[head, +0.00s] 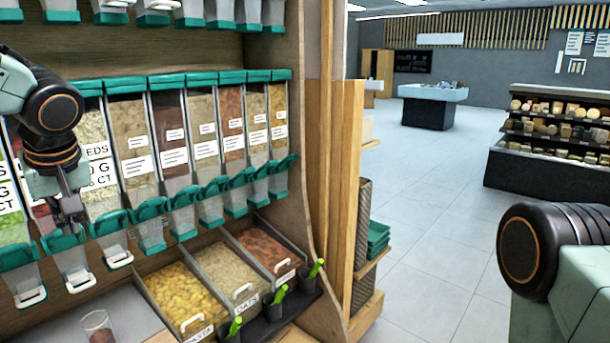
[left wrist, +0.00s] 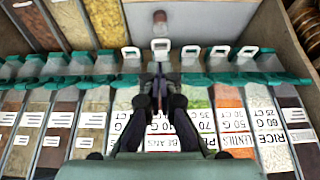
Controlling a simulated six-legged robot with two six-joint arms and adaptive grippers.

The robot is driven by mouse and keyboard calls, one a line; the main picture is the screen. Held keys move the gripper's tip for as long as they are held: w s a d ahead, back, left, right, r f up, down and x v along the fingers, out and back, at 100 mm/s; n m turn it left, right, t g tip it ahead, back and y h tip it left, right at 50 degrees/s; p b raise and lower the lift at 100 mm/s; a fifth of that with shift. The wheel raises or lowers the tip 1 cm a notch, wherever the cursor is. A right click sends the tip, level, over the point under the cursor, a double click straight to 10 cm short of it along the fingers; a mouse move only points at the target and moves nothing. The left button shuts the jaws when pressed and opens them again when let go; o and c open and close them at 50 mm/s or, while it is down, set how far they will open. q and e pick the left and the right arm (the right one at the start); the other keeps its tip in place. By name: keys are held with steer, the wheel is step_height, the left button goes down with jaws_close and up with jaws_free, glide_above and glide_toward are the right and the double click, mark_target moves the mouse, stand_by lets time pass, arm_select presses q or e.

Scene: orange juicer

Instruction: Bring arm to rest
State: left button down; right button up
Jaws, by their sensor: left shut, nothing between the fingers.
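My left arm comes in from the left in the head view, and its gripper (head: 72,222) points down in front of the dispensers. In the left wrist view the two dark fingers (left wrist: 158,78) are together and hold nothing. They are close to the green dispenser spouts and a white pull handle (left wrist: 161,45); I cannot tell whether they touch. My right arm shows only as a black and pale green joint at the right edge of the head view. Its gripper is out of view.
A row of clear dispensers (head: 132,150) with green lids fills the shelf. Open bins (head: 187,300) with scoops sit below. A clear glass (head: 98,328) with brown contents stands under the spouts. The wooden shelf side (head: 325,150) bounds the right; open floor (head: 440,200) lies beyond.

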arm_select(q)
steer(key=w+d+f+m+t+h, duration=0.2)
steer(key=w+d+m, duration=0.1)
steer(key=d, duration=0.2)
steer(key=w+d+f+m+t+h, duration=0.2)
steer(key=w+d+f+m, duration=0.1)
steer(key=d, duration=0.2)
steer(key=s+d+f+m+h+b, duration=0.1)
steer(key=s+d+f+b, duration=0.2)
steer(key=f, duration=0.7)
steer(key=s+d+f+m+h+b, duration=0.15)
steer(key=d+f, duration=0.25)
steer(key=f, duration=0.5)
steer(key=s+f+g+y+b, duration=0.1)
steer(key=s+f+b, duration=0.2)
steer(key=s+f, duration=0.45)
steer(key=s+f+g+y+b, duration=0.15)
steer(key=s+f, duration=0.35)
steer(key=f, duration=0.5)
steer(key=s+f+g+b, duration=0.2)
steer(key=s+f, duration=0.5)
steer(key=s, duration=0.3)
steer(key=s+f+m+g+b, duration=0.1)
steer(key=s+f+g+b, duration=0.1)
steer(key=s+f, duration=0.5)
steer(key=s+b, duration=0.1)
steer(key=s, duration=0.2)
steer(key=shift+s+d+f+g, duration=0.25)
steer(key=shift+d+f+g, duration=0.05)
steer(key=shift+f+g, duration=0.1)
